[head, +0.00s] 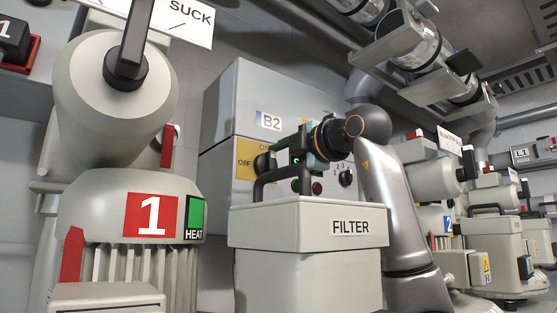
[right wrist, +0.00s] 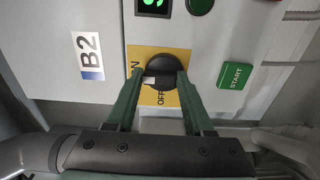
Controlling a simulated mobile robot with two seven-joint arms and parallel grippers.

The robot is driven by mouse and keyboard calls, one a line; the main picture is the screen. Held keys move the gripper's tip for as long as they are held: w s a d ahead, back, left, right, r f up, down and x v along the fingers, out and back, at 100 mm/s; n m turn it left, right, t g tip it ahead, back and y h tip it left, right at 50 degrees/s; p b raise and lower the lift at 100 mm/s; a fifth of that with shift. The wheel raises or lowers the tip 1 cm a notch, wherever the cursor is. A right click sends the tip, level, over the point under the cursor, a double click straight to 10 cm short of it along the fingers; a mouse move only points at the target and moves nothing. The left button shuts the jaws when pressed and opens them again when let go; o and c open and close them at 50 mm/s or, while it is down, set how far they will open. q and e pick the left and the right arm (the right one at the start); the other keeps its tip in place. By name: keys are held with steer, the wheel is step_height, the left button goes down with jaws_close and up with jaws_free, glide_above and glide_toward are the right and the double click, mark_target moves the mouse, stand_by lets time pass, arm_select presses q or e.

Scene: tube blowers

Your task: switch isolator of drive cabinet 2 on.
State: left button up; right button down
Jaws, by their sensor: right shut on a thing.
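The grey drive cabinet 2 (head: 228,110), labelled B2, stands behind the filter box in the head view. Its isolator is a black rotary knob (right wrist: 165,67) on a yellow plate (right wrist: 140,55) marked ON and OFF. The knob also shows in the head view (head: 262,163), partly hidden. My right gripper (right wrist: 163,76) is shut on the knob, with a green finger on each side. In the head view my right gripper (head: 276,156) reaches the panel from the right. A pale mark shows on the knob's left side in the wrist view; I cannot tell its setting surely. My left gripper is not in view.
A filter box (head: 308,222) with a black handle (head: 285,176) stands close below my right gripper. Blower 1 (head: 110,200) stands at the left. A green START button (right wrist: 235,75) and a lit green display (right wrist: 152,4) are beside the knob. More blowers stand at the right.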

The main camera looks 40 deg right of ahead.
steer(key=shift+c, duration=1.4)
jaws_free()
steer(key=shift+s, duration=0.1)
steer(key=s+a+b, duration=0.1)
steer(key=s+b, duration=0.1)
steer(key=s, duration=1)
steer(key=shift+s+a+b, duration=0.15)
steer(key=shift+s+b, duration=0.05)
steer(key=shift+b, duration=0.2)
